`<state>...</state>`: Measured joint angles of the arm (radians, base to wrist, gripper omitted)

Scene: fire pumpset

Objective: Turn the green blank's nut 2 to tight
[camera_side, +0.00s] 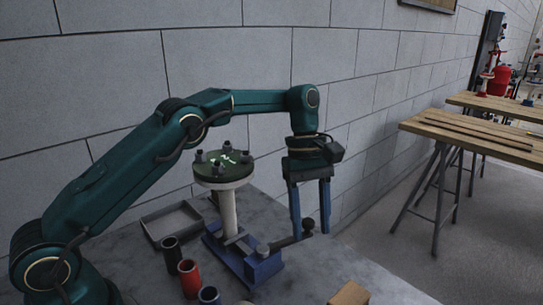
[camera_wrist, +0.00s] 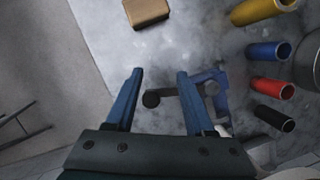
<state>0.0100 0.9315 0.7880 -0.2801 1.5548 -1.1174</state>
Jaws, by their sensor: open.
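The green blank (camera_side: 222,168) is a dark green disc with white marks on top. It sits level on a white flange and post above a blue vise (camera_side: 245,256). Several dark nuts stand around its rim; I cannot tell which is nut 2. My gripper (camera_side: 311,236) is open and points down, to the right of the blank and near the dark ball end of the vise handle (camera_side: 290,241). In the wrist view my gripper (camera_wrist: 159,72) has nothing between its blue fingers, and the handle's ball end (camera_wrist: 151,99) shows between and beyond them. The blank is not visible in the wrist view.
Black (camera_side: 171,256), red (camera_side: 189,278) and blue (camera_side: 209,295) cylinders stand at the front; a yellow one (camera_wrist: 262,11) shows in the wrist view. A grey tray (camera_side: 171,222) lies left of the vise. A tan block (camera_side: 350,294) lies front right. A wall stands behind.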

